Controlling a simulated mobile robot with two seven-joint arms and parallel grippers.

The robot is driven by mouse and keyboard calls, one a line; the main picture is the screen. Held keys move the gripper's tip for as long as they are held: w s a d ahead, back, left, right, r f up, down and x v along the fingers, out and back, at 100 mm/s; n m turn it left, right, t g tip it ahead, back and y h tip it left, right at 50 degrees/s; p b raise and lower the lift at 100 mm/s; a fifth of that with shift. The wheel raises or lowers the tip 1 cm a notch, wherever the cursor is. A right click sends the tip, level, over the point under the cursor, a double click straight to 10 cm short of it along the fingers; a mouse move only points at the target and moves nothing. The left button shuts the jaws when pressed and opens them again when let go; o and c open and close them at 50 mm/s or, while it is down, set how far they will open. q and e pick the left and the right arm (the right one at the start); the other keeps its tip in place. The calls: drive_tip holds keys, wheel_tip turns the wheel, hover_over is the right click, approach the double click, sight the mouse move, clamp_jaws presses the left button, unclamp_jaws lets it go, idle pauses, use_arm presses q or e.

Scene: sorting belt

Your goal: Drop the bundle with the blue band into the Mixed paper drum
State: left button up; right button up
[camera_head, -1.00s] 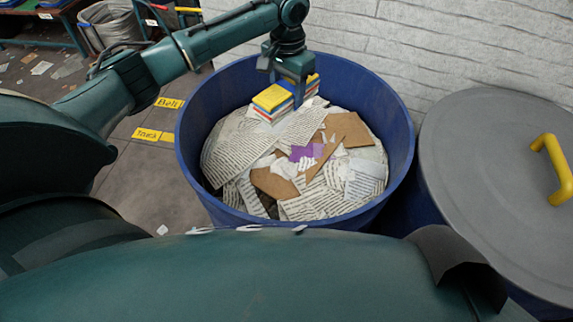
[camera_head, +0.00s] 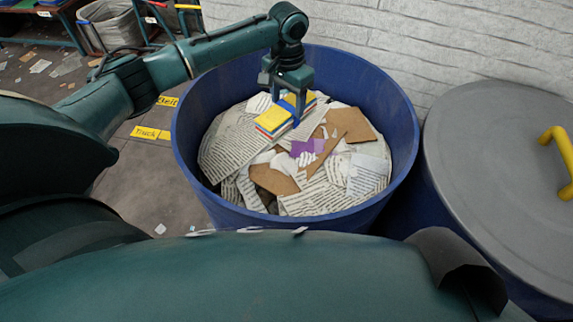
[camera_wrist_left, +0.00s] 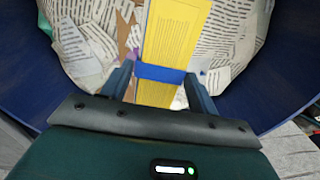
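The bundle with the blue band (camera_head: 271,119) is a flat stack with a yellow top and red, white and blue edges. It lies on the loose paper inside the open blue drum (camera_head: 186,165); no drum label is readable. My left gripper (camera_head: 296,103) is just above the bundle, its fingers apart on either side of the band. In the left wrist view the yellow bundle (camera_wrist_left: 176,35) and its blue band (camera_wrist_left: 160,72) show between and beyond the fingers, with a strip of paper beside the bundle. My right gripper is out of view.
A second blue drum with a grey lid (camera_head: 490,180) and yellow handle stands at the right. A pale brick wall (camera_head: 380,40) is close behind. Yellow floor labels (camera_head: 150,133) and a grey bin (camera_head: 112,25) are at the left.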

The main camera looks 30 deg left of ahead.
use_arm(q)
drive_tip(key=o, duration=0.4)
wheel_tip(320, 180, up, 13)
drive_tip(key=shift+b, duration=0.4)
idle(0.5)
